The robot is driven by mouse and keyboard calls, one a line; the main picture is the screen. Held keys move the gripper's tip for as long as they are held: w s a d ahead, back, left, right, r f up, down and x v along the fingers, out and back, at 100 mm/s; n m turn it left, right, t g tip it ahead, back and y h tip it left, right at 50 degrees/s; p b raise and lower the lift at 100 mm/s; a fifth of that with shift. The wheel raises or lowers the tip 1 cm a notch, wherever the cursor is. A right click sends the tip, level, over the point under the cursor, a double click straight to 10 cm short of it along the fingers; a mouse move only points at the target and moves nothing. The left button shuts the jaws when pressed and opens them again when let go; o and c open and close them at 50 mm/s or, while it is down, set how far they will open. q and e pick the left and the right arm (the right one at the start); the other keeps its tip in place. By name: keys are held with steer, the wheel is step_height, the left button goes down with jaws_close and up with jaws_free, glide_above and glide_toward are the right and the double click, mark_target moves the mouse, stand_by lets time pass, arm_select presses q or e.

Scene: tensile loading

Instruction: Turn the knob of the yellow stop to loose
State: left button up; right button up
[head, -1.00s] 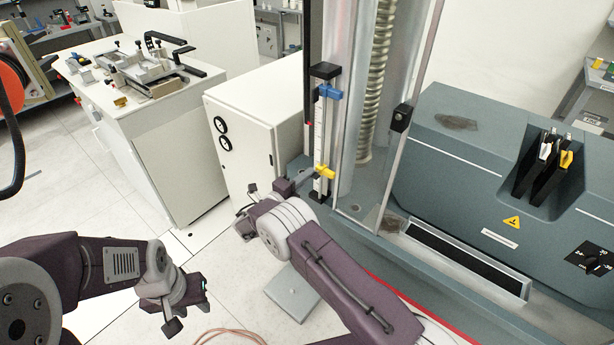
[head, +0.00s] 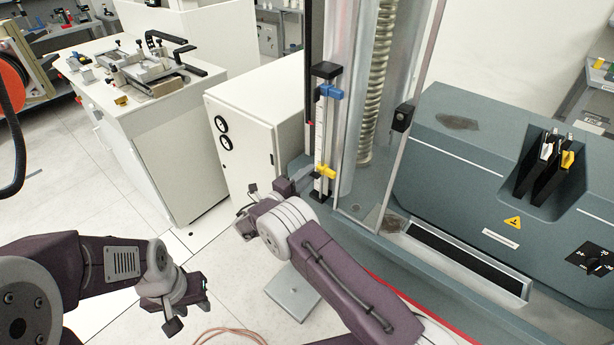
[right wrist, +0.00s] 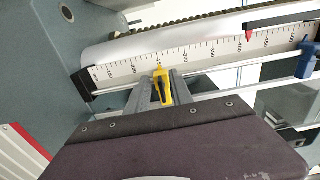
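The yellow stop (head: 326,171) sits low on the upright scale rail (head: 321,130), below a blue stop (head: 331,92). In the right wrist view the yellow stop (right wrist: 163,88) shows a dark bar on its knob. The grey fingers of my right gripper (right wrist: 161,92) lie on either side of the knob, very close to it. I cannot tell whether they touch it. In the head view my right gripper (head: 305,182) reaches the stop from the left, partly hidden by its arm. My left gripper (head: 190,306) is open and empty, low at left, away from the rail.
The testing machine's grey base (head: 460,215) and clear guard (head: 385,120) stand right of the rail. A white cabinet (head: 245,130) stands close behind my right arm. A workbench (head: 130,105) with fixtures is further left. Open floor lies around my left gripper.

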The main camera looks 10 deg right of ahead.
steer(key=b+v, duration=0.1)
steer(key=v, duration=0.8)
steer(key=shift+b, duration=0.3)
